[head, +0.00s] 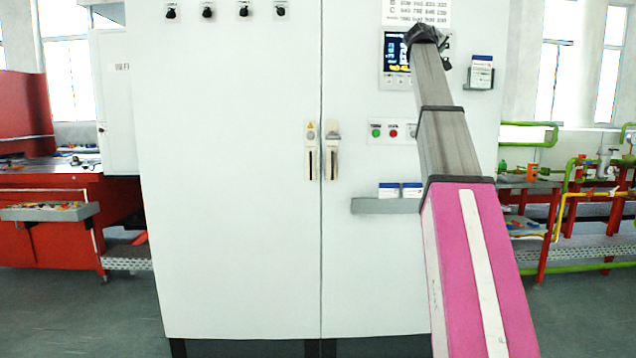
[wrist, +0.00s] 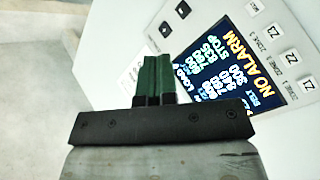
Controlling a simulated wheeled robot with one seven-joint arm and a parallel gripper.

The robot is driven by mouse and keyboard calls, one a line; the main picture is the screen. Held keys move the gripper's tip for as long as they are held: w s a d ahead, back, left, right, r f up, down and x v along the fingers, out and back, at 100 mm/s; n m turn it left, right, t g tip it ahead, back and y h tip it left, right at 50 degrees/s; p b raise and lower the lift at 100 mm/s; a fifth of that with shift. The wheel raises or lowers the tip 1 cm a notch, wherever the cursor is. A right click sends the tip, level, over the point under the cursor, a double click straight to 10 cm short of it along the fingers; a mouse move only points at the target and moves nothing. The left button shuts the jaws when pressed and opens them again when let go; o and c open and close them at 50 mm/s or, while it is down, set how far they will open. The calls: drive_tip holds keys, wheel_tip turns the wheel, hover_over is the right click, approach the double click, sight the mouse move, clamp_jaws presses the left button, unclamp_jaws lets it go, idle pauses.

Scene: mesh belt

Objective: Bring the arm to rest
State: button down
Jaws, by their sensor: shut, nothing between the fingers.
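My arm reaches up and forward, with its pink and grey sections across the right part of the head view. My gripper (head: 424,34) is at its far end, in front of the cabinet's control panel. In the wrist view my gripper (wrist: 153,75) shows two green fingers side by side, shut with nothing between them. A lit display (wrist: 225,75) reading "NO ALARM" lies just right of the fingers, tilted in that view. In the head view the display (head: 397,52) is partly covered by the gripper. I cannot tell whether the fingers touch the panel.
A tall white cabinet (head: 235,200) fills the middle. A grey shelf (head: 385,206) on it holds small boxes, and a holder with a box (head: 481,72) is right of the display. A red bench (head: 50,225) stands left, green and yellow pipework right. Floor shows in front.

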drive_tip(key=w+a+f+g+y, duration=0.1)
drive_tip(key=a+f+y, duration=0.1)
drive_tip(key=f, duration=1.2)
drive_tip(key=w+a+f+g+y, duration=0.1)
drive_tip(key=a+f, duration=0.1)
drive_tip(key=f, duration=1.3)
drive_tip(key=w+a+f+g+y, duration=0.1)
drive_tip(key=a+f+g+y, duration=0.15)
drive_tip(key=f, duration=1.15)
drive_tip(key=s+a+f+g+y, duration=0.1)
drive_tip(key=s+a+f, duration=0.15)
drive_tip(key=f, duration=0.65)
drive_tip(key=s+a+f+g+y, duration=0.1)
drive_tip(key=s+a+f, duration=0.15)
drive_tip(key=f, duration=0.65)
drive_tip(key=s+a+f+g+y, duration=0.1)
drive_tip(key=s+f, duration=0.3)
drive_tip(key=f, duration=0.4)
drive_tip(key=s+a+f+g+y, duration=0.2)
drive_tip(key=s+a+f, duration=0.3)
drive_tip(key=s+f, duration=0.8)
drive_tip(key=s+a+f+m+g+y, duration=0.1)
drive_tip(key=s+a+f+g, duration=0.3)
drive_tip(key=s+f, duration=1)
drive_tip(key=shift+s+a+f+y, duration=0.15)
drive_tip(key=shift+a+f+y, duration=0.3)
drive_tip(key=shift+a+f, duration=0.3)
